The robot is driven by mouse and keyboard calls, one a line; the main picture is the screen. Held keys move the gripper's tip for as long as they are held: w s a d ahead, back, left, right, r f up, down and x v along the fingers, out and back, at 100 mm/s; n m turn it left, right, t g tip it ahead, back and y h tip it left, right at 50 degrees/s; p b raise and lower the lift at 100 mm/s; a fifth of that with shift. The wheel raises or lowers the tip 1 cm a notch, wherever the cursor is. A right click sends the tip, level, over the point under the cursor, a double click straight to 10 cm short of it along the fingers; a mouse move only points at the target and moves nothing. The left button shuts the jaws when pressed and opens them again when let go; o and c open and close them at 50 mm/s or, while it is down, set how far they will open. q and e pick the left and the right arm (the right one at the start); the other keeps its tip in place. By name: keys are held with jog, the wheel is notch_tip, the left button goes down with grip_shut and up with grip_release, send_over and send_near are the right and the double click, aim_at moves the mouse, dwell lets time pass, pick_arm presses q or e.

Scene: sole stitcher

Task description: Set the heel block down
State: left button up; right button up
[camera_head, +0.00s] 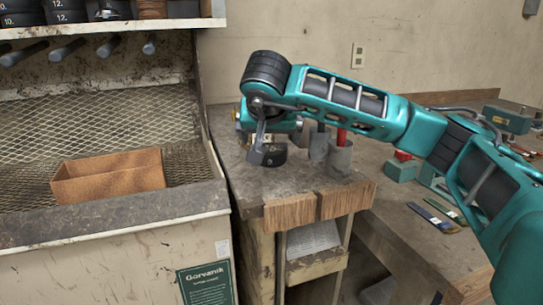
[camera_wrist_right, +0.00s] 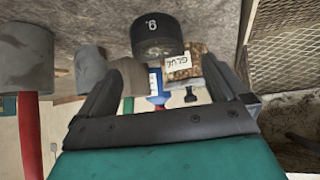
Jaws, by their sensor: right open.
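The heel block (camera_head: 272,157) looks like a short black round block standing on the worn dark top of the workbench (camera_head: 285,188). In the right wrist view the same black block (camera_wrist_right: 158,40) carries a white numeral and rests on the grey surface. My right gripper (camera_head: 264,140) reaches down over it from the right. In the right wrist view its two fingers (camera_wrist_right: 163,75) are spread apart, with the block just beyond and between the tips. Whether the fingers touch it cannot be told. My left gripper is not in view.
Grey-headed mallets, one with a red handle (camera_head: 341,137), stand close right of the block. A labelled cork-like block (camera_wrist_right: 190,62) is near it. A brown open box (camera_head: 108,180) lies on the left bench. The bench's front is clear.

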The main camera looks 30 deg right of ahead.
aim_at(271, 148)
jog(key=x, duration=0.4)
jog(key=shift+d+f+b, duration=0.1)
jog(key=shift+f+b, duration=0.25)
jog(key=shift+f, duration=0.15)
jog(key=shift+s, duration=0.1)
jog(key=c, duration=1.1)
jog(key=shift+r, duration=0.1)
